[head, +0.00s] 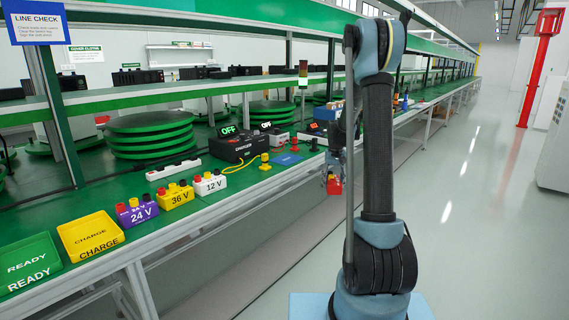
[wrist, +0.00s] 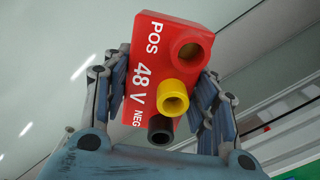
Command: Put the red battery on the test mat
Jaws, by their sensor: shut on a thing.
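The red battery (wrist: 150,70) is marked 48 V, POS and NEG, with a red, a yellow and a black terminal facing the wrist camera. My gripper (wrist: 162,82) is shut on it, one finger on each side. In the head view the red battery (head: 334,187) hangs tilted below my gripper (head: 333,171), off the bench's front edge and above the floor. A small flat blue mat (head: 287,159) lies on the green bench, left of my gripper; I cannot read any label on it.
White 12 V (head: 210,184), yellow 36 V (head: 176,196) and purple 24 V (head: 137,212) batteries stand along the bench. Yellow CHARGE (head: 117,240) and green READY (head: 50,275) trays are at front left. A black box (head: 237,147) with a yellow cable (head: 236,166) stands beside the mat.

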